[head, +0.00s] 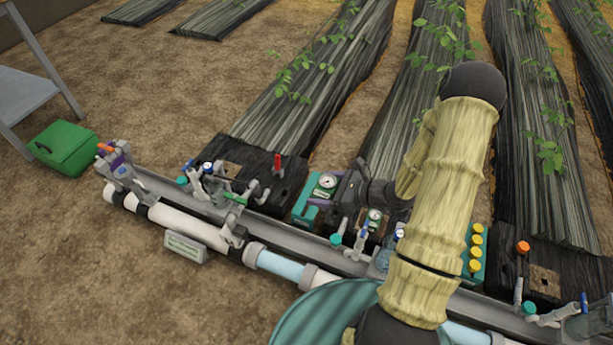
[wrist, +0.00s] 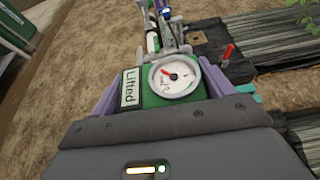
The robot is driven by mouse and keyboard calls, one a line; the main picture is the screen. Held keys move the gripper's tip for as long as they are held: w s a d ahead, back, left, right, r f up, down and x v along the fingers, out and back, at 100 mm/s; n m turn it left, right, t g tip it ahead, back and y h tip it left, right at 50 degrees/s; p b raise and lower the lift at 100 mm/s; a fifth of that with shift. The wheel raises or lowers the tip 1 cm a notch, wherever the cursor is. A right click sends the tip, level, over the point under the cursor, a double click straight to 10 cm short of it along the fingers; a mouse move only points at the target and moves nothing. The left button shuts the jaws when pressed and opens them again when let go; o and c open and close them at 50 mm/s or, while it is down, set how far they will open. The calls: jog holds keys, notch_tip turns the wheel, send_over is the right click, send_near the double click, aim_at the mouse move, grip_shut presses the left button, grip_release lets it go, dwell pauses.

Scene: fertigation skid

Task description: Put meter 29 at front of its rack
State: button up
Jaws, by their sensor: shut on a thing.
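My gripper (head: 331,188) is shut on a green-bodied meter with a round white dial (head: 327,181). In the wrist view its two purple fingers (wrist: 163,88) press on either side of the meter (wrist: 150,98). A white label on it seems to read "Lifted"; I cannot make out a number 29. The dial has a red needle. The meter is held over or beside a teal holder (head: 304,212) near the pipe line; I cannot tell whether they touch. Another small dial gauge (head: 375,214) sits just right of the held meter. I cannot tell which holder is the meter's rack.
A teal rack with yellow caps (head: 475,262) is partly behind my arm. A green box (head: 63,148) stands on soil at left. Planted beds lie behind.

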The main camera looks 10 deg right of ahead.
jog(key=w+f+b, duration=1.5)
jog(key=w+f, duration=0.8)
jog(key=shift+w+f, duration=0.2)
jog(key=shift+f, duration=0.1)
notch_tip(320, 180, down, 12)
jog(key=b, duration=0.9)
jog(key=shift+f+b, duration=1.35)
jog(key=shift+f, duration=0.95)
dwell(0.3)
jog(key=o, duration=1)
jog(key=shift+s, duration=0.1)
notch_tip(320, 180, up, 8)
jog(key=p, duration=0.6)
jog(key=shift+p, duration=0.4)
